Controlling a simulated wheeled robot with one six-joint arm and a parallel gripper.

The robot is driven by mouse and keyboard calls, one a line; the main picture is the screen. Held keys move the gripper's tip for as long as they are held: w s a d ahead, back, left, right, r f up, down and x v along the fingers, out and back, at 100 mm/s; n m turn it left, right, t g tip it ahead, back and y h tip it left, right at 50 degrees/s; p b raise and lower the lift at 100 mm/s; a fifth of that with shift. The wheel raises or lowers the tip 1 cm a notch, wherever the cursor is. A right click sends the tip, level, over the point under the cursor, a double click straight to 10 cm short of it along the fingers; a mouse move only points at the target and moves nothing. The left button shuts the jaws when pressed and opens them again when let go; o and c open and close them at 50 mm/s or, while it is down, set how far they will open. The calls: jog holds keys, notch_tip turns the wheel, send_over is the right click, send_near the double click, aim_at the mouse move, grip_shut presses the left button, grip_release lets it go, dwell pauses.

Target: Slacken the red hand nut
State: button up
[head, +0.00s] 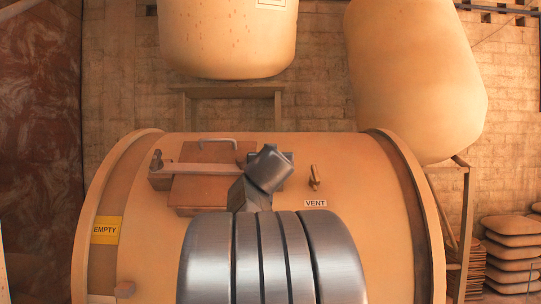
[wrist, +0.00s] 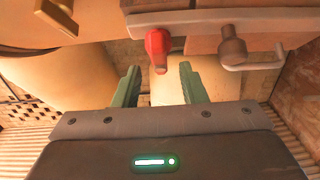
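The red hand nut (wrist: 158,48) shows in the wrist view, on the end of the clamp bar (wrist: 200,16). My gripper (wrist: 159,69) is open and empty, its two green fingers apart. In the picture the nut lies between and just beyond the fingertips; I cannot tell how far in depth, and no contact shows. In the head view the clamp bar (head: 195,168) crosses the brown hatch lid (head: 198,193) on the vessel. The nut is hidden there behind my arm.
A small vent valve (head: 314,178) stands right of the hatch, above a VENT label (head: 315,203). A grey lid handle (wrist: 252,65) and brown pivot post (wrist: 232,47) lie right of the nut in the wrist view. The vessel (head: 150,240) bears a yellow EMPTY tag (head: 106,230).

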jog(key=shift+w+p, duration=0.45)
jog(key=shift+w, duration=1.85)
grip_shut()
